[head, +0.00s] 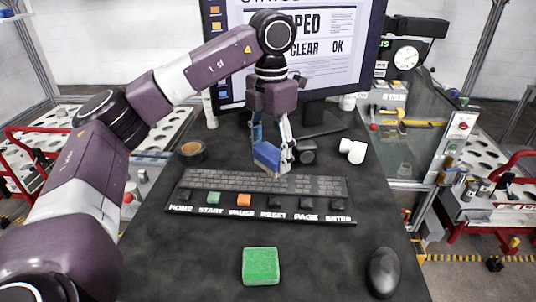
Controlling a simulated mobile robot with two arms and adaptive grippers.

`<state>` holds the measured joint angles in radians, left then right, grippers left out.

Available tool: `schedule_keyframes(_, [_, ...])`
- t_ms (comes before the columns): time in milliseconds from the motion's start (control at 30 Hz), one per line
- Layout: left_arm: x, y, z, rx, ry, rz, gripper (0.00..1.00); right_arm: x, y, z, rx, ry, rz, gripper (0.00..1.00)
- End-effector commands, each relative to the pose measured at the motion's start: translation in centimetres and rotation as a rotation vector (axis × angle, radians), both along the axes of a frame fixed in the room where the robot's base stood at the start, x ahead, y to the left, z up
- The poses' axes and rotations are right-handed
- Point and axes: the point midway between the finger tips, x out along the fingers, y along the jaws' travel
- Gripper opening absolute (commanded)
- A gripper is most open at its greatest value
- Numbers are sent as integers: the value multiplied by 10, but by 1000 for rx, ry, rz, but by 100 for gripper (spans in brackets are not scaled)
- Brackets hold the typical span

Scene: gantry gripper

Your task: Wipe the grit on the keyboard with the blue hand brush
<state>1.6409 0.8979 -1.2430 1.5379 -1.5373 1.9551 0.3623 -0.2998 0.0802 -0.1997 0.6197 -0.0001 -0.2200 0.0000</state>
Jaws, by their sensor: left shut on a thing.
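The keyboard (190,181) lies across the middle of the dark desk, with a front strip of labelled buttons, one green and one orange. My left gripper (278,150) points down over the keyboard's back edge, right of its middle. It is shut on the blue hand brush (266,157), whose blue block shows at the left of the fingers. The brush's lower edge is at the back of the keys; I cannot tell whether it touches them. Grit is too small to make out. My right gripper is not in view.
A green sponge-like block (262,266) and a black mouse (384,272) lie in front of the keyboard. A white cylindrical thing (352,150) lies behind right. A monitor (345,45) stands at the back.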

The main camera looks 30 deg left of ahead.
Motion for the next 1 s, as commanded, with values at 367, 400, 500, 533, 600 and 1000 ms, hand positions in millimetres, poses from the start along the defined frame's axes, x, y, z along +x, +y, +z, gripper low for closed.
schedule_keyframes(367, [0,-4,35,-2,-2,-4,38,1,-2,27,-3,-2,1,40])
schedule_keyframes(400, [-1,-4,36,-1,-1,-5,38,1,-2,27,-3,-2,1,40])
schedule_keyframes(500, [-1,-4,36,-1,-1,-5,38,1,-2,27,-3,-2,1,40])
schedule_keyframes(533, [-1,-4,35,-1,-1,-5,38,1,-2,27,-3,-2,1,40])
schedule_keyframes(600, [-1,-4,35,-1,-1,-5,38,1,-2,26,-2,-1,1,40])
schedule_keyframes(1000, [-1,-4,35,-1,-1,-5,38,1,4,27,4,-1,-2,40])
